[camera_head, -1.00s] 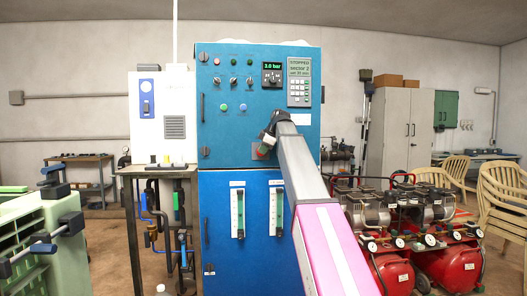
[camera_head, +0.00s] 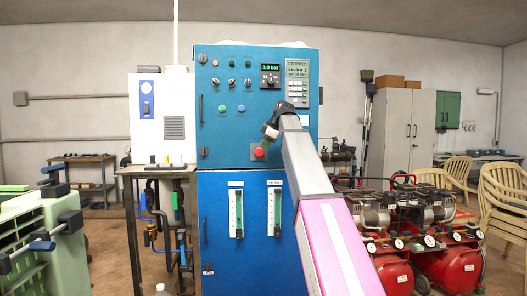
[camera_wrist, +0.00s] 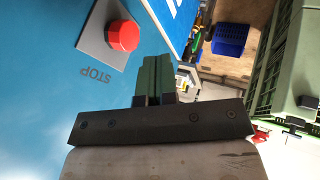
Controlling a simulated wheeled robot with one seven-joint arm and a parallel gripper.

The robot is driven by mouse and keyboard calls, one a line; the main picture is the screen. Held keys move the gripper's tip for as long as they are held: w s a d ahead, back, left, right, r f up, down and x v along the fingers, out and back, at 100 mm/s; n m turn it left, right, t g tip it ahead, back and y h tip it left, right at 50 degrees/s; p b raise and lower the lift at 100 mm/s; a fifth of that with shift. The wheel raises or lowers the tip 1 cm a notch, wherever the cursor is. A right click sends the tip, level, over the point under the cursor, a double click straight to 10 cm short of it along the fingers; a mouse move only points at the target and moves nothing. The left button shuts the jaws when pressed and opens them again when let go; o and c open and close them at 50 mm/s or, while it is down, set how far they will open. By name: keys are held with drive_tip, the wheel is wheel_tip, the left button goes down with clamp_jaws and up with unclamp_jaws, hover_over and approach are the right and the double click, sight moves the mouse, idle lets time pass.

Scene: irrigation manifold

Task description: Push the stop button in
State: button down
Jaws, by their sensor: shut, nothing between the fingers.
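The red stop button (camera_head: 260,153) sits on a grey plate low on the blue control cabinet's upper door. In the wrist view the red button (camera_wrist: 123,35) shows at the upper left, with the word STOP printed on the blue panel beside it. My gripper (camera_head: 267,133) is in front of the panel, just above the button in the head view. In the wrist view my gripper's green fingers (camera_wrist: 155,75) are shut together with nothing between them. They appear beside the button and apart from it. The display at the panel's upper right (camera_head: 297,68) reads STOPPED.
The cabinet's upper door (camera_head: 222,140) also carries small knobs, lights and a pressure display (camera_head: 271,68). Two flow gauges are on the lower door (camera_head: 254,265). A narrow table (camera_head: 155,170) stands at left, red compressors (camera_head: 400,235) at right.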

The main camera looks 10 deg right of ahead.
drive_tip(key=v, duration=0.6)
drive_tip(key=shift+s+f, duration=0.1)
drive_tip(key=s+f+m+g+h, duration=0.1)
drive_tip(key=s+f+m, duration=0.15)
drive_tip(key=f, duration=1.15)
drive_tip(key=s+f+m+g, duration=0.1)
drive_tip(key=f+m, duration=0.2)
drive_tip(key=f, duration=1)
drive_tip(key=s+f+m+g+h, duration=0.1)
drive_tip(key=s+f+m, duration=0.15)
drive_tip(key=f, duration=1.15)
drive_tip(key=s+d+f+m+g+h, duration=0.1)
drive_tip(key=s+f+m, duration=0.3)
drive_tip(key=s+f, duration=0.8)
drive_tip(key=s+d+f+m+g+h, duration=0.1)
drive_tip(key=s+f+m, duration=0.3)
drive_tip(key=s+f, duration=0.8)
wheel_tip(320, 180, down, 6)
drive_tip(key=shift+d+r+m+g+h, duration=0.1)
drive_tip(key=shift+d+m+g+h, duration=0.2)
drive_tip(key=shift+g, duration=0.1)
